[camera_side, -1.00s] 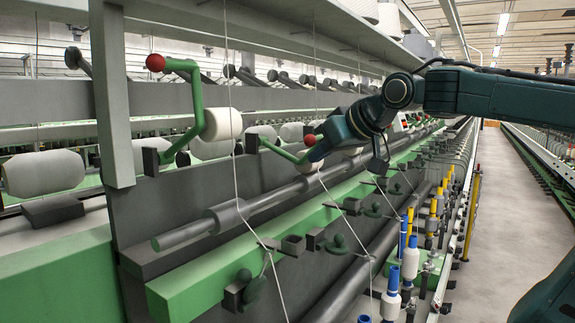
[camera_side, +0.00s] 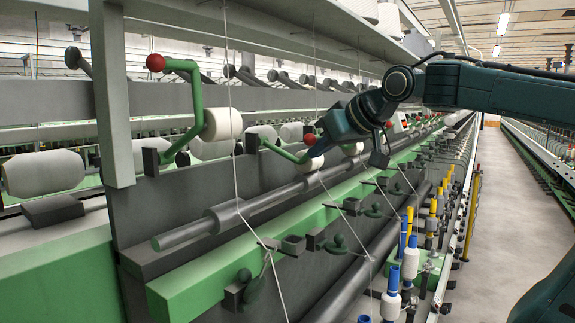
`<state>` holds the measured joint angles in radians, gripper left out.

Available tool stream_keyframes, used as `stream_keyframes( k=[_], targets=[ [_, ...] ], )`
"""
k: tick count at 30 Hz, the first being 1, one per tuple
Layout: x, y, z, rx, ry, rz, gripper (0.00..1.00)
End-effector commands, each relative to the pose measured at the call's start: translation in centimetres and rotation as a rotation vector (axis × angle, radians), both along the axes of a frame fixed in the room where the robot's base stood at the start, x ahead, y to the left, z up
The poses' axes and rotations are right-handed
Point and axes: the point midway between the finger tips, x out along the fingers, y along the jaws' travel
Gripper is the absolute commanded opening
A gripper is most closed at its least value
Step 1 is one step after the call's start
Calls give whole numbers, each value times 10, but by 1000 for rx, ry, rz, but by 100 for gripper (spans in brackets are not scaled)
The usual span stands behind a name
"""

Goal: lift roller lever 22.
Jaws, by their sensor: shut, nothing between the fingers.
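A green roller lever with a red ball knob (camera_side: 310,139) stands at mid-picture, its arm running down left to a dark pivot block. My gripper (camera_side: 319,147) is at this knob, coming from the right. Its tip overlaps the lever's end in the picture; I cannot tell whether they touch. The jaws are shut with nothing held, and their far side is hidden. A second green lever with a red knob (camera_side: 155,62) stands raised at the left, beside a white roller (camera_side: 222,124). No number is readable on either lever.
A grey post (camera_side: 112,95) stands at the left. A green rail (camera_side: 225,262) and a grey bar (camera_side: 195,232) run below the levers. Thin white yarns hang down past the gripper. Blue and yellow bobbins (camera_side: 411,258) stand lower right. The aisle (camera_side: 510,230) is clear.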

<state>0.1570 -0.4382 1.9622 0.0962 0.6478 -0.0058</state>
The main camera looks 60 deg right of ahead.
Motion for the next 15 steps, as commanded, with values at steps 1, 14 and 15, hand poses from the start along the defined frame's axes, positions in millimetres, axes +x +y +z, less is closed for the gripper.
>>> stream_keyframes(
  k=[1,14,15],
  targets=[
    [0,0,1,-1,-3,0,0],
    [2,0,7,-1,-3,0,0],
    [2,0,8,-1,-3,0,0]
  ],
)
